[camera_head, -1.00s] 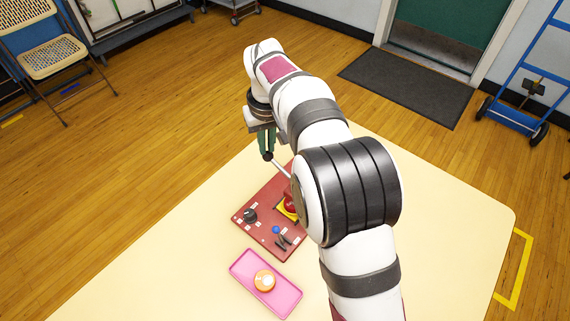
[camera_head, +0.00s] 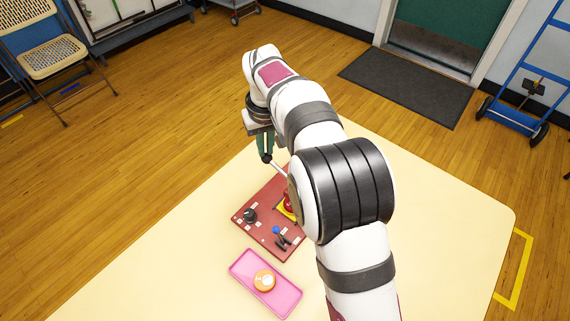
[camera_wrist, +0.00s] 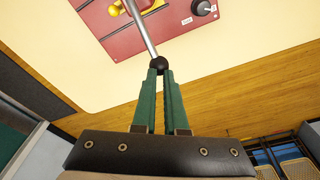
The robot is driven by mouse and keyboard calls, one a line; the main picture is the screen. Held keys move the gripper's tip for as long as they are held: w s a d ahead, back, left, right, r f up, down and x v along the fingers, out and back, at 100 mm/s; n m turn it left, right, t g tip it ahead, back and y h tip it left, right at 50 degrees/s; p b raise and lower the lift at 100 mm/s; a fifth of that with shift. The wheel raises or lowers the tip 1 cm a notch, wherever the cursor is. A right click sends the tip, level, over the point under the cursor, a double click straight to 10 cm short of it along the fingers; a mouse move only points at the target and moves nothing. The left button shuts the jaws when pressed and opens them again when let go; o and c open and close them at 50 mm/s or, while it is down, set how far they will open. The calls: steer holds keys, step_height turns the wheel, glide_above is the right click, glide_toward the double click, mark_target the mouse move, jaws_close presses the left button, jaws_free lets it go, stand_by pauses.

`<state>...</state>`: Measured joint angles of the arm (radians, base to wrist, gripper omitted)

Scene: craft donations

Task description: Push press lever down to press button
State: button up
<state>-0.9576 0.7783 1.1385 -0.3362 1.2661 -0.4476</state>
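A dark red control board (camera_head: 252,218) lies on the cream table. The press lever (camera_head: 280,171) is a silver rod with a black ball knob at its end. The lever also crosses the top of the wrist view (camera_wrist: 141,28). The red button (camera_head: 289,201) sits on a yellow base, partly hidden behind my arm. My gripper (camera_head: 266,154) has green fingers, close together with only a narrow gap. The fingertips are at the black knob (camera_wrist: 159,63) and seem to touch it; the knob looks wider than the gap. The button is hardly visible in the wrist view.
The board also carries a black dial (camera_head: 249,215), a blue-knobbed part (camera_head: 276,230) and small dark levers (camera_head: 283,242). A pink tray (camera_head: 247,269) holding an orange-and-white round thing (camera_head: 264,280) lies in front of the board. The table left of it is clear.

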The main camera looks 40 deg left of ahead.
steer(key=shift+a+f, duration=0.15)
steer(key=shift+f, duration=0.45)
stand_by(0.3)
steer(key=shift+f, duration=0.1)
stand_by(0.5)
step_height(320, 180, up, 9)
steer(key=shift+f, duration=0.2)
stand_by(0.5)
stand_by(0.5)
